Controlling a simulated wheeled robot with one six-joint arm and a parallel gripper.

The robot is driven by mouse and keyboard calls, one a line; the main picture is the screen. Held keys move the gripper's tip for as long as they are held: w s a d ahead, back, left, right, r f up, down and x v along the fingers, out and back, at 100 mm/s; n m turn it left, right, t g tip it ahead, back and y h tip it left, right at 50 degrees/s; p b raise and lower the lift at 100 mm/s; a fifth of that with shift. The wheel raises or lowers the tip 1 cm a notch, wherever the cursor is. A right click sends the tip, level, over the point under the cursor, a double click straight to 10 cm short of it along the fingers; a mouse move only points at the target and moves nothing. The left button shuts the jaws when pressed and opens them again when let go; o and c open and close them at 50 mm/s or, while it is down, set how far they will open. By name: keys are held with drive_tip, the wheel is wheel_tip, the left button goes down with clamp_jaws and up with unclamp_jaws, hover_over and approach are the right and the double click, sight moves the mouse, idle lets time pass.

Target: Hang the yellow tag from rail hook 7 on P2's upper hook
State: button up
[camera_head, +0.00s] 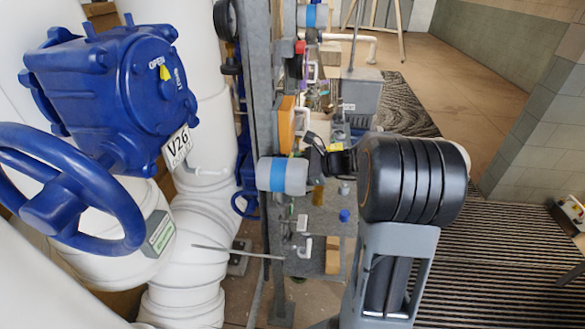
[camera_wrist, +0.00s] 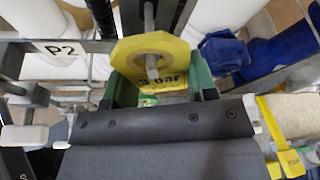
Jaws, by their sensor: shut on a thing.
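A yellow eight-sided tag (camera_wrist: 178,52) with black lettering, partly readable as "bar", is in the middle of the wrist view. My gripper (camera_wrist: 154,88) is shut on it, with green finger parts on either side. A grey rod (camera_wrist: 149,22) crosses in front of the tag and ends near its middle; I cannot tell whether it touches the tag or passes through it. The P2 label (camera_wrist: 60,50) is on the left. In the head view, my gripper (camera_head: 318,152) is small and partly hidden by my arm; a yellow patch shows beside it.
Another yellow tag-like strip (camera_wrist: 270,122) hangs at the right of the wrist view. A blue valve body (camera_head: 110,90) with a handwheel (camera_head: 60,195), white pipes and a grey upright (camera_head: 262,80) stand on the left. Open floor (camera_head: 450,75) lies at the back right.

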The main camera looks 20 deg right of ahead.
drive_tip(key=o, duration=0.8)
drive_tip(key=shift+o, duration=0.2)
drive_tip(key=b+v, duration=0.1)
drive_tip(key=v, duration=1.2)
drive_tip(key=shift+d+r+b, duration=0.25)
drive_tip(key=shift+d+b, duration=0.05)
drive_tip(key=shift+d, duration=0.05)
drive_tip(key=shift+s+a, duration=0.1)
drive_tip(key=shift+s, duration=0.1)
